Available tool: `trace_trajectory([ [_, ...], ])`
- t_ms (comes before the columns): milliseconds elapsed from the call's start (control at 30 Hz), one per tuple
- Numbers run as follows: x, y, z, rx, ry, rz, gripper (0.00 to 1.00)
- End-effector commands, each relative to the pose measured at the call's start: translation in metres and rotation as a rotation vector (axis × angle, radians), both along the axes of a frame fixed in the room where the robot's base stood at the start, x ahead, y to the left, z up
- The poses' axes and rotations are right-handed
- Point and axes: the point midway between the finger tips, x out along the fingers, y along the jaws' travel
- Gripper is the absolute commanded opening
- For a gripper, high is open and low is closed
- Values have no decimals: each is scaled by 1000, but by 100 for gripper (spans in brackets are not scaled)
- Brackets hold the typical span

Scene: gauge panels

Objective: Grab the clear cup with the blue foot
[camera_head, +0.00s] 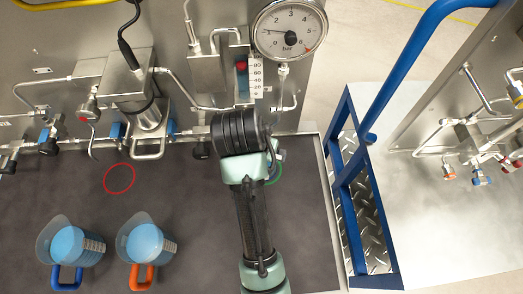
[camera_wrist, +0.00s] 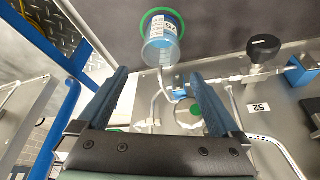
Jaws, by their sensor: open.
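Two clear cups with blue contents and printed scales stand on the dark bench at the lower left of the head view. The left one (camera_head: 72,244) has a blue loop at its lower edge; the other (camera_head: 148,245) has an orange loop. Their undersides are hidden. A clear cup with blue contents and a green ring (camera_wrist: 162,42) lies ahead of my gripper (camera_wrist: 158,76) in the wrist view. My gripper is open, its fingers apart with nothing clasped between them. In the head view my arm hides the gripper, and a bit of green shows beside it.
A red ring (camera_head: 119,178) marks the dark bench (camera_head: 190,215). Behind it are pipes, valves and a round pressure gauge (camera_head: 290,30). A blue-railed step (camera_head: 365,200) stands right of the bench. In the wrist view, a black knob (camera_wrist: 264,47) and pipes are near the green-ringed cup.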

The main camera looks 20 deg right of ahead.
Motion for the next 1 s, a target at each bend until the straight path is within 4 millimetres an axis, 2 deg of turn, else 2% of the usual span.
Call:
trace_trajectory([
  [200,11,-9,-38,1,7,-1,100],
  [300,16,-12,-50,0,4,-1,100],
  [633,24,-15,-70,0,2,1,100],
  [1000,36,-21,-107,1,1,0,100],
])
